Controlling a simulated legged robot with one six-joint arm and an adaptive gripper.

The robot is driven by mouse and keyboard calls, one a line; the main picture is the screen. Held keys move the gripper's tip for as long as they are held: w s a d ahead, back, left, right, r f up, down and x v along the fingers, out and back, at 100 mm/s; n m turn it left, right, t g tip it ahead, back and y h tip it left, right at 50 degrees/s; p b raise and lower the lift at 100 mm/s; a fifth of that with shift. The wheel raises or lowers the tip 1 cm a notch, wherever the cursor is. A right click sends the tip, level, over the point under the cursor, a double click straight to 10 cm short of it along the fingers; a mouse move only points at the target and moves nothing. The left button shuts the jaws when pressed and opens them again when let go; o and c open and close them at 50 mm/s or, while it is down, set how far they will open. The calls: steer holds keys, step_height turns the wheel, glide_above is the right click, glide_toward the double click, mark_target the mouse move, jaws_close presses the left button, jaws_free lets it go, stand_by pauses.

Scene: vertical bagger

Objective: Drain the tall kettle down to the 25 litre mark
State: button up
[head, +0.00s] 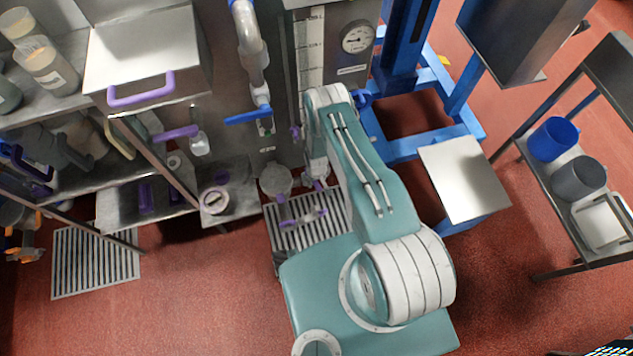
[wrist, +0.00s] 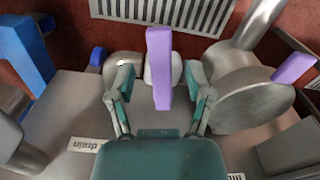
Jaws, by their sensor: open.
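The tall steel kettle (head: 275,60) stands at the back centre in the head view, with a pale level scale (head: 312,50) and a round dial gauge (head: 357,38) on its front. The liquid level and scale figures are too small to read. In the wrist view a purple lever (wrist: 160,65) sits on a steel valve beside a plate labelled "drain" (wrist: 88,145). My gripper (wrist: 160,82) is open, one teal finger on each side of the lever, with gaps showing on both sides. In the head view my arm hides most of the gripper.
A floor grate (head: 290,237) lies below the kettle front. A blue-handled valve (head: 248,115) hangs on a pipe to the left. A steel shelf with jars (head: 48,68) is at left. A cart with blue and grey buckets (head: 552,140) stands at right.

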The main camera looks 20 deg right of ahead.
steer(key=shift+f, duration=0.6)
jaws_close()
steer(key=shift+a, duration=0.1)
steer(key=m, duration=0.1)
steer(key=a+m, duration=0.1)
steer(key=shift+s+a+m, duration=0.1)
steer(key=shift+a+m, duration=0.15)
steer(key=shift+m, duration=0.15)
